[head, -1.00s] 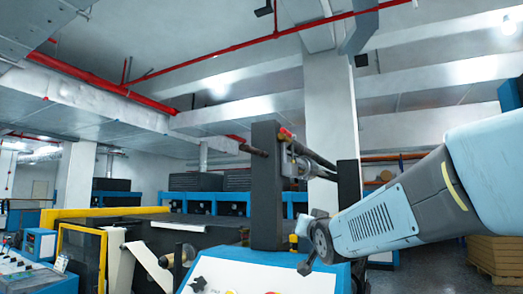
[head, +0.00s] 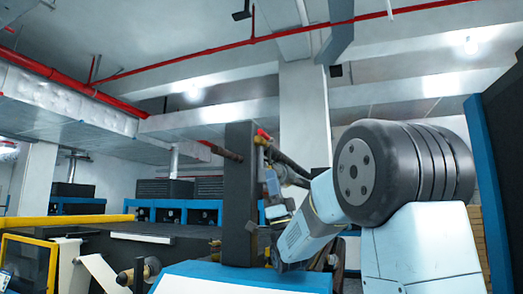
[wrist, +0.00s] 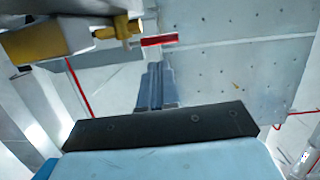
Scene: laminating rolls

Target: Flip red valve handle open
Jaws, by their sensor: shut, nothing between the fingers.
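The red valve handle (head: 263,135) sits near the top of the dark upright post in the head view. In the wrist view the red handle (wrist: 159,40) shows as a short bar beside the brass valve body (wrist: 112,32). My gripper (wrist: 154,66) points toward the handle in the wrist view, its two grey-blue fingers together and empty. The fingertips appear just below the bar in the picture; I cannot tell whether they touch it. In the head view my gripper (head: 270,172) is small and points up below the handle, partly merged with the parts behind it.
The dark upright post (head: 239,195) stands just left of the valve. A dark roller bar (head: 290,165) runs behind my gripper. The blue and white machine top (head: 230,278) is below. A yellow rail (head: 70,220) is at left. A white column (head: 305,110) stands behind.

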